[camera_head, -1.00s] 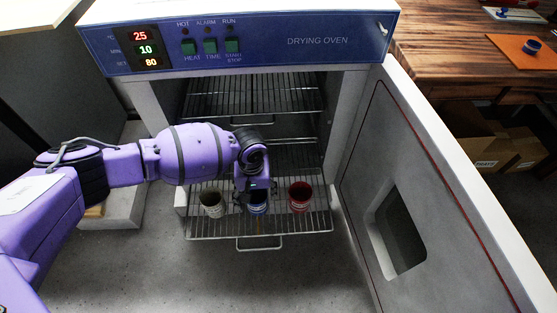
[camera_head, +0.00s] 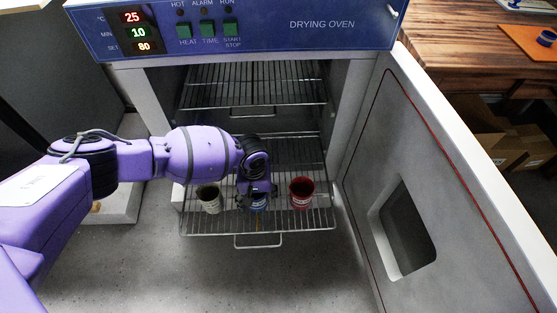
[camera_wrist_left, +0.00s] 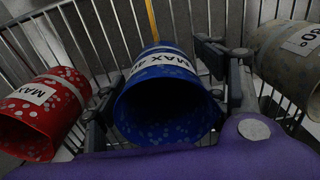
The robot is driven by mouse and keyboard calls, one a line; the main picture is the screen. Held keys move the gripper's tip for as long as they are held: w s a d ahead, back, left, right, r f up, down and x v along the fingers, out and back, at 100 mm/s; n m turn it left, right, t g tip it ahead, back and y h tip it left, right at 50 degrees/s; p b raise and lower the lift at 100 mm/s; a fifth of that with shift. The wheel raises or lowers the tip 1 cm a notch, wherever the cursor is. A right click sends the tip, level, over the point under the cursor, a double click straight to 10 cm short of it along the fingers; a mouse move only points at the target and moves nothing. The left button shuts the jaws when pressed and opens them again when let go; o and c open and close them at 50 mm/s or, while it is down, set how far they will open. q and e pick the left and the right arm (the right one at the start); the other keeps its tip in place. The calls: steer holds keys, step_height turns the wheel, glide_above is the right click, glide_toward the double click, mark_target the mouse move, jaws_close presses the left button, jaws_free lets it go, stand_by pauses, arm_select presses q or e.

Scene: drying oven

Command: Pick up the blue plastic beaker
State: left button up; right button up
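The blue plastic beaker (camera_head: 258,204) stands on the pulled-out lower wire rack, in the middle of a row of three, partly hidden under my left gripper (camera_head: 257,192) in the head view. In the left wrist view the blue beaker (camera_wrist_left: 162,90) has its open mouth toward the camera and a white label band reading "MAX". My left gripper (camera_wrist_left: 168,85) has one finger on each side of it. The fingers look open around the beaker; I cannot tell whether either touches it. My right gripper is not in view.
A red beaker (camera_head: 301,193) stands to the right and a grey-beige beaker (camera_head: 209,199) to the left, both close. The wire rack (camera_head: 290,228) sticks out of the drying oven (camera_head: 240,32). The open oven door (camera_head: 360,190) stands at the right.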

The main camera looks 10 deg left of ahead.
arm_select(q)
steer(key=c, duration=0.8)
